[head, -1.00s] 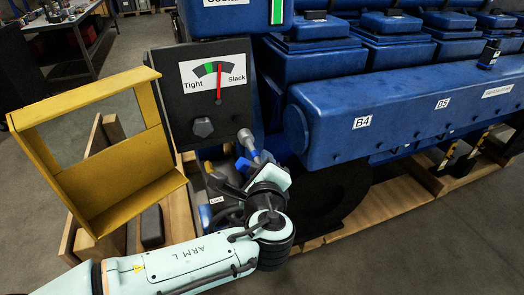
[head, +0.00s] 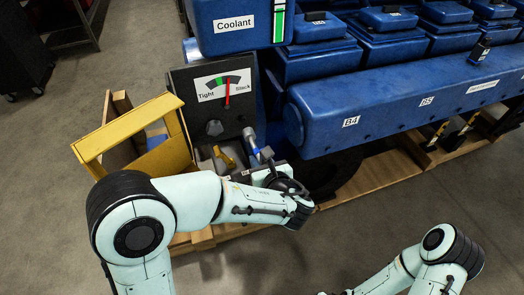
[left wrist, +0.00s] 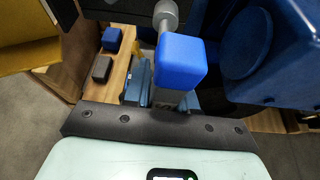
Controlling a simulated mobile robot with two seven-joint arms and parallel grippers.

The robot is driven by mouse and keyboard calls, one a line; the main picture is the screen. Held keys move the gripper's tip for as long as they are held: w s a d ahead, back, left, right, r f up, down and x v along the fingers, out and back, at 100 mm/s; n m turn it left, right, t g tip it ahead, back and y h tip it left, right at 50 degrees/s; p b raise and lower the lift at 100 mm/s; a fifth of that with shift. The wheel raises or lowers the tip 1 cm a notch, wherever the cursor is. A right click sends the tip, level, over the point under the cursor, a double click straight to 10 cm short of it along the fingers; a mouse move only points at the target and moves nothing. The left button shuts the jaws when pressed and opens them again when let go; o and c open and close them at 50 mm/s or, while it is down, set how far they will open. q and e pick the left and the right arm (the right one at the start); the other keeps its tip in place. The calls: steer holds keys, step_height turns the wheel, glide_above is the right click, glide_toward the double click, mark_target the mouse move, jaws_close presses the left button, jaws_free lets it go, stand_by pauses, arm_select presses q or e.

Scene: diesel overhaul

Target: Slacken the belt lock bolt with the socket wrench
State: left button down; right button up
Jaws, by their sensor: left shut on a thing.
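My left gripper (head: 266,157) is shut on the socket wrench (head: 251,143), which has a blue grip and a round grey head. In the left wrist view the wrench's blue grip (left wrist: 181,62) stands up from my gripper, with its grey head beyond. A dark hex bolt (head: 214,128) sits on the black panel (head: 188,112), below a Tight/Slack gauge (head: 225,88). The wrench head is to the right of this bolt and looks apart from it. The gauge's red needle stands right of the green band. My right gripper is out of view.
A yellow frame (head: 128,126) stands left of the panel above wooden boards. The blue engine with its long B4/B5 cover (head: 400,108) fills the right, on a wooden pallet (head: 375,182). The floor in front is clear.

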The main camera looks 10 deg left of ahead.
mark_target(255, 151)
arm_select(q)
steer(key=shift+w+r+m+y, duration=0.25)
steer(key=shift+m+y, duration=0.15)
steer(key=shift+w+a+f+m+g+y, duration=0.1)
steer(key=shift+w+f+m+g+y, duration=0.2)
steer(key=shift+m+g, duration=0.15)
steer(key=shift+a+f+m+y, duration=0.1)
steer(key=shift+m+y, duration=0.2)
steer(key=shift+m, duration=0.35)
steer(key=shift+s+m+y, duration=0.25)
steer(key=shift+m+y, duration=0.05)
steer(key=shift+m, duration=0.1)
steer(key=shift+w+a+r, duration=0.2)
steer(key=shift+w+a, duration=0.75)
steer(key=shift+w, duration=0.1)
steer(key=shift+w+a, duration=0.1)
steer(key=shift+w, duration=0.25)
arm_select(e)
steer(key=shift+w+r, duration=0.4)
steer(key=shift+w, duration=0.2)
arm_select(q)
steer(key=shift+s, duration=0.15)
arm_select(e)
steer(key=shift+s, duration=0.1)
